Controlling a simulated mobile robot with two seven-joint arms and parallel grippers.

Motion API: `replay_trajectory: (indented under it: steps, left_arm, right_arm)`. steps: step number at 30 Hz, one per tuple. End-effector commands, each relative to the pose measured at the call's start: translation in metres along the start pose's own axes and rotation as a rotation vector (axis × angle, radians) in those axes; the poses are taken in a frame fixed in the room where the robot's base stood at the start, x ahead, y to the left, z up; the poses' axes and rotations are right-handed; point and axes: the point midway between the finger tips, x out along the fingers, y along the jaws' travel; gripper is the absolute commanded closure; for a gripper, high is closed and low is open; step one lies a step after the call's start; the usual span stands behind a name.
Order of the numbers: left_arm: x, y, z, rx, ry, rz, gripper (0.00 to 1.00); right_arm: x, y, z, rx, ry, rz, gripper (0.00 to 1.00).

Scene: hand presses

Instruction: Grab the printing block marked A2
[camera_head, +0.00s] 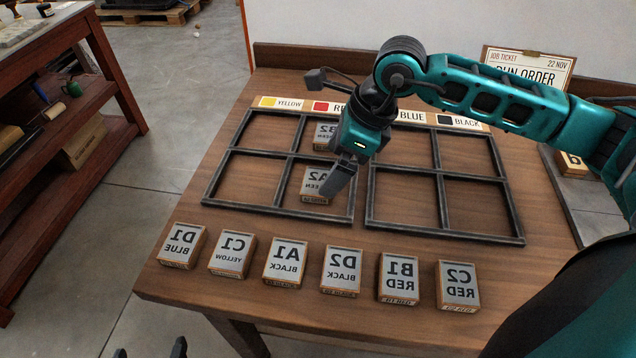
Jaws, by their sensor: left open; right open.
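The block marked A2 (311,187), with mirrored lettering reading A2 GREEN, sits in the front right compartment of the left rack (244,209). My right gripper (335,190) points down over the block, hiding its right side. Its fingers overlap in this view, so the gap between them is hard to see; it is open. I cannot tell whether the fingers touch the block. My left gripper (150,351) shows only as dark fingertips at the bottom edge, open and apart, low and left of the table.
A B2 block (323,133) is in the compartment behind A2. Blocks D1 (183,245), C1 (232,254), A1 (286,262), D2 (342,270), B1 (398,278) and C2 (458,285) line the front. The right rack (441,233) is empty where visible. A job ticket (525,68) stands behind.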

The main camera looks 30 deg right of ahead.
Motion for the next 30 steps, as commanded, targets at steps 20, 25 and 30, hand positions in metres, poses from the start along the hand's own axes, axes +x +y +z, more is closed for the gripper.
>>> replay_trajectory:
  steps: [20, 25, 30]
  left_arm:
    - [0.002, 0.001, -0.001, 0.000, 0.006, 0.003, 0.01]
    - [0.002, 0.001, -0.002, 0.000, 0.006, 0.003, 0.01]
    - [0.002, 0.001, -0.002, 0.001, 0.006, 0.003, 0.01]
  right_arm:
    - [0.050, -0.002, -0.001, 0.000, -0.001, 0.002, 0.05]
    - [0.050, -0.002, -0.001, 0.000, 0.000, 0.002, 0.21]
    - [0.050, -0.002, -0.001, 0.000, 0.000, 0.002, 0.37]
